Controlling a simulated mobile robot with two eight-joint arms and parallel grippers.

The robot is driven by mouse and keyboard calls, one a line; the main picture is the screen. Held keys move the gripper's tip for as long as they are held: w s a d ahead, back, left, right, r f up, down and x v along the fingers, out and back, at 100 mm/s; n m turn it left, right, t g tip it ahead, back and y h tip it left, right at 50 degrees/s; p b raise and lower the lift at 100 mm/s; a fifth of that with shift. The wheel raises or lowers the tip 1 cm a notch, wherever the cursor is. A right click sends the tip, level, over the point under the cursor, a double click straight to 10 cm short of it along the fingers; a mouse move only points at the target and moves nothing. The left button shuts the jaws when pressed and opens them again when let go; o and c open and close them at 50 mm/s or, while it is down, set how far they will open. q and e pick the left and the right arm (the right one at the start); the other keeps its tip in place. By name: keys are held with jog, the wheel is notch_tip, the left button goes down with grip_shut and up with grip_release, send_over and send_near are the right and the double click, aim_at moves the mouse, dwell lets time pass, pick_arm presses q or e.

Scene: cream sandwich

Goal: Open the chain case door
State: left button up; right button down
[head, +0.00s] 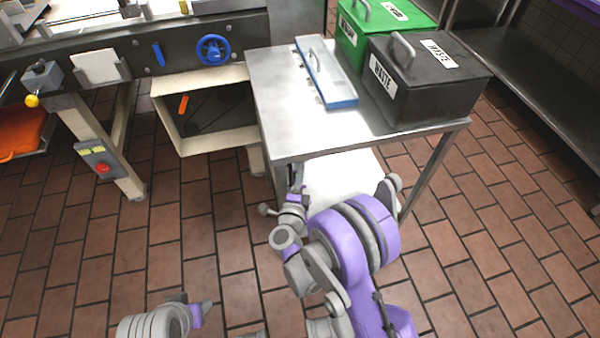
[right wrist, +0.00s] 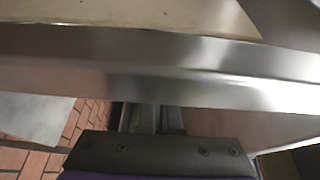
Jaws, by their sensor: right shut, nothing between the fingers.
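The chain case (head: 158,112) is a cream box under the machine, left of the steel table. Its front shows a dark recessed area with an orange handle (head: 183,104) at the upper left. I cannot tell how far its door stands open. My right gripper (head: 298,178) is shut and empty by the table's front edge, right of the case and apart from the handle. In the right wrist view its fingers (right wrist: 147,118) point at a steel edge. My left gripper (head: 207,307) is low over the floor at the bottom; its jaw opening is unclear.
The steel table (head: 272,95) holds a blue-edged tool (head: 340,98), a green bin (head: 365,25) and a black waste bin (head: 425,85). A blue handwheel (head: 213,49) is above the case. A control box (head: 97,158) hangs on the machine leg. Tiled floor before the case is clear.

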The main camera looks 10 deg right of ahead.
jog(key=d+v, duration=0.1)
jog(key=v, duration=0.7)
jog(key=shift+s, duration=0.4)
